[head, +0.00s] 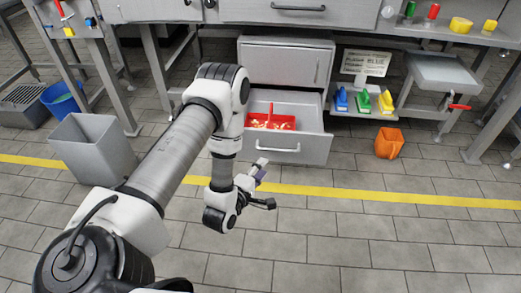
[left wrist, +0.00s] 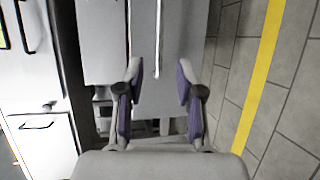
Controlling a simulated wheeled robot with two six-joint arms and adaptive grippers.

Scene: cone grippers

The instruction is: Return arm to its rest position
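My left arm reaches in from the lower left of the head view. Its gripper (head: 262,188) hangs in front of the open drawer, above the floor near the yellow line. In the left wrist view the gripper's two purple-padded fingers (left wrist: 160,100) are spread apart with nothing between them. A grey drawer front (left wrist: 170,60) lies beyond the fingers. My right gripper is not in view.
The drawer (head: 300,148) stands pulled out, with a red divided tray (head: 270,122) inside. A grey bin (head: 92,150) stands at left, a blue bucket (head: 62,100) behind it. An orange container (head: 389,142) sits on the floor at right. The front floor is clear.

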